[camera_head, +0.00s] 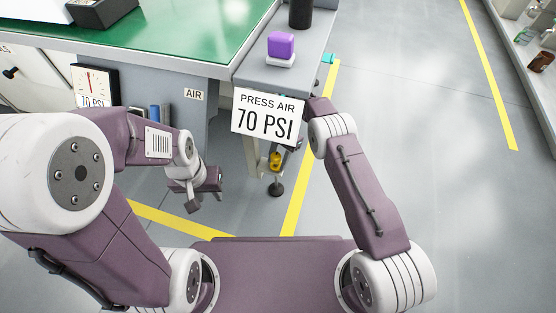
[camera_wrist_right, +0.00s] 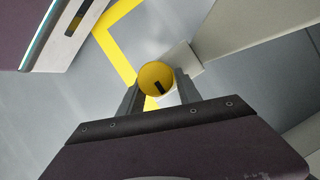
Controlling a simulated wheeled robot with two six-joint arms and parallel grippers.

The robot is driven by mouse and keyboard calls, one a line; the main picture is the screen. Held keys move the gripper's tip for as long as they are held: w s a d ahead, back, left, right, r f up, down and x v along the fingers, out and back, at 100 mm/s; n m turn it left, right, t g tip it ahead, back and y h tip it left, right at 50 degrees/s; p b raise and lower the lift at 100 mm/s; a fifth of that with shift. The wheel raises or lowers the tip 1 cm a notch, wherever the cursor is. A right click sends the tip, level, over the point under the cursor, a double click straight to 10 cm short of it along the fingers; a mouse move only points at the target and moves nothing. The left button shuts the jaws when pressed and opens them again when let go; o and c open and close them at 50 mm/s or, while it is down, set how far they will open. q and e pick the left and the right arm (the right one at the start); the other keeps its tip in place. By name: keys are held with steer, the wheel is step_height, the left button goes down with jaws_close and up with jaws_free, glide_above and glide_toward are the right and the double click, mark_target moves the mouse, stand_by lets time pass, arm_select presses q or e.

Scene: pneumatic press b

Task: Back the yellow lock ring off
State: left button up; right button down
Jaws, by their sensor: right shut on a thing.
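The yellow lock ring (camera_head: 275,160) shows small below the press air sign, beside the table's leg. In the right wrist view it is a round yellow face (camera_wrist_right: 154,77) with a short black mark. My right gripper (camera_wrist_right: 156,88) has one finger on each side of it and is shut on it. In the head view the right gripper is mostly hidden behind the sign and my arm. My left gripper (camera_head: 206,202) hangs open and empty below the table front, left of the ring and apart from it.
The sign reading 70 PSI (camera_head: 267,115) hangs from the grey shelf (camera_head: 262,79). A purple block (camera_head: 281,44) and a black cylinder (camera_head: 301,13) stand on the shelf. A gauge (camera_head: 93,83) is at left.

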steer(key=shift+f, duration=0.15)
steer(key=c, duration=0.8)
jaws_free()
steer(key=shift+p+v, duration=1.8)
steer(key=shift+v, duration=2.8)
